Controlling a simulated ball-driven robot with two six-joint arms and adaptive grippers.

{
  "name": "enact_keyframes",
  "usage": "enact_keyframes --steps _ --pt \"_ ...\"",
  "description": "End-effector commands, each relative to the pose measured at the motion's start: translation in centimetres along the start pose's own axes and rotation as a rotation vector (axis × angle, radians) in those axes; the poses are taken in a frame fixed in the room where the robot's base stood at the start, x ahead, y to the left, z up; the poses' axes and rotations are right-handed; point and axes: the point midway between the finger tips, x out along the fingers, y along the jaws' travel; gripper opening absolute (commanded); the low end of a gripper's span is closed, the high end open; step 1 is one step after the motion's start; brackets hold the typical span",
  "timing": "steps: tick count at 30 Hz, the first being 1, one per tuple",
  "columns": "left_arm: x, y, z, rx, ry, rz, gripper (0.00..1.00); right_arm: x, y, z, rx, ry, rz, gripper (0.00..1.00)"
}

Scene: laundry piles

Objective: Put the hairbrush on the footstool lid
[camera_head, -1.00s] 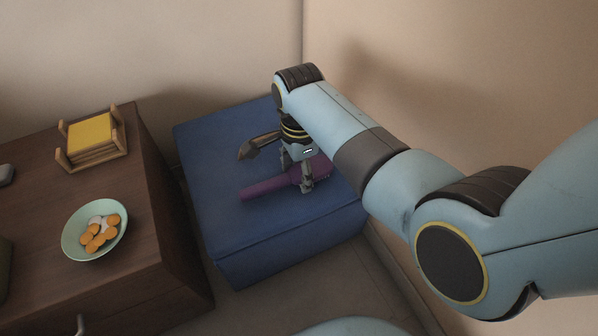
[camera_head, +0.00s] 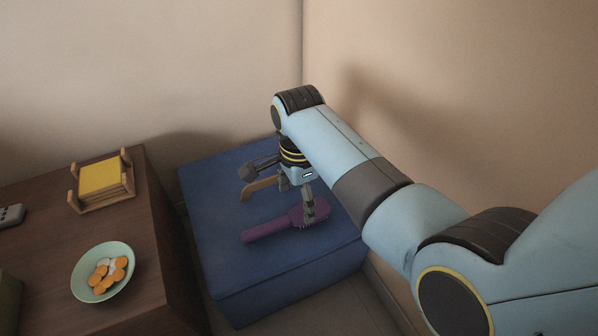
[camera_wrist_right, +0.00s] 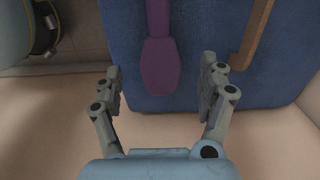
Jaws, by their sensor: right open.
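The purple hairbrush (camera_head: 270,227) lies flat on the blue footstool lid (camera_head: 215,205), its handle pointing left in the head view. My right gripper (camera_head: 297,197) is open and empty above the lid, near the brush's head. In the right wrist view, the brush (camera_wrist_right: 160,60) shows with its head end between and beyond the spread fingers of the gripper (camera_wrist_right: 162,88), clear of both. The blue lid (camera_wrist_right: 200,30) lies below it. Part of the brush head is hidden behind a finger in the head view. My left gripper is in no view.
A brown wooden item (camera_head: 262,187) lies on the lid behind the brush, partly hidden by my gripper. A dark wooden cabinet (camera_head: 150,240) stands left, bearing a bowl (camera_head: 80,283) of orange and white pieces and a holder with yellow squares (camera_head: 102,178). Walls close in behind and right.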

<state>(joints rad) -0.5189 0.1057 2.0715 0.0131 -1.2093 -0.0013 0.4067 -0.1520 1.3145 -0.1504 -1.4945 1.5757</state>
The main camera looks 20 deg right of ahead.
Motion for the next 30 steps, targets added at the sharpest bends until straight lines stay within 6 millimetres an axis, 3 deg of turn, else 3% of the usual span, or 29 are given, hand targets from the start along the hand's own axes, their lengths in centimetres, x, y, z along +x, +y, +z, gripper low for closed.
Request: enact_keyframes --steps 1,4,12,20,22,26,30 --pt "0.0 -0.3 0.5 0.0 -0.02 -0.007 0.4 -2.3 -0.2 0.0 0.0 0.0 -0.008 0.75" --pt "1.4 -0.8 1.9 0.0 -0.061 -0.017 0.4 -4.4 -0.2 0.0 0.0 0.0 -0.006 0.75" --pt "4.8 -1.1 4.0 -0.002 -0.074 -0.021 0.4 -5.9 0.0 0.0 -0.001 0.0 0.0 0.75" --pt "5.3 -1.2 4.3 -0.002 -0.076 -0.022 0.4 -5.9 0.1 0.0 -0.004 0.0 0.003 0.75" --pt "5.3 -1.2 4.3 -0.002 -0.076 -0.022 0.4 -5.2 1.1 -0.4 -0.037 0.003 0.005 0.75" --pt "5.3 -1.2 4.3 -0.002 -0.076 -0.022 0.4 -1.3 6.5 -2.8 -0.265 0.02 0.012 0.75" --pt "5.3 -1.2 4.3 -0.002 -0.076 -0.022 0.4 3.3 16.2 -6.5 -0.712 0.053 0.018 0.75"
